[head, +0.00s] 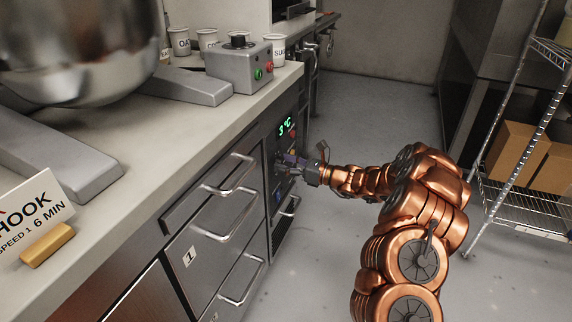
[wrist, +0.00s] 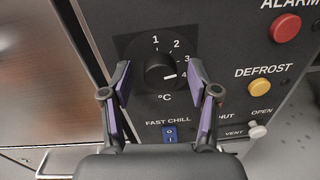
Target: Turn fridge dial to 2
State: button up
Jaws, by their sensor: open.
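The fridge dial (wrist: 160,72) is a round black knob on a dark panel, with 1, 2, 3 and 4 printed around it and °C below. Its white mark points right, at about the 4. My gripper (wrist: 160,80) is open, with one purple-padded finger on each side of the dial. Gaps show between the fingers and the knob, and I cannot tell how far off the panel the tips are. In the head view my gripper (head: 293,163) is at the fridge panel and the dial is hidden behind it. The green display (head: 287,126) above reads 3 °C.
Beside the dial are a red alarm button (wrist: 286,28), a yellow defrost button (wrist: 285,92), a blue fast chill switch (wrist: 170,133) and a vent slider (wrist: 258,131). Drawers with bar handles (head: 230,174) stand left of the panel. A wire rack (head: 530,195) stands right; the floor between is clear.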

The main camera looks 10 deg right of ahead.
grip_shut()
dwell(0.4)
jog(key=shift+n, duration=0.3)
jog(key=n+b, duration=0.2)
jog(key=shift+a+f+n, duration=0.1)
jog(key=shift+n, duration=0.2)
jog(key=shift+s+n+b, duration=0.1)
jog(key=shift+n+b, duration=1.25)
jog(key=shift+n, duration=0.95)
grip_release()
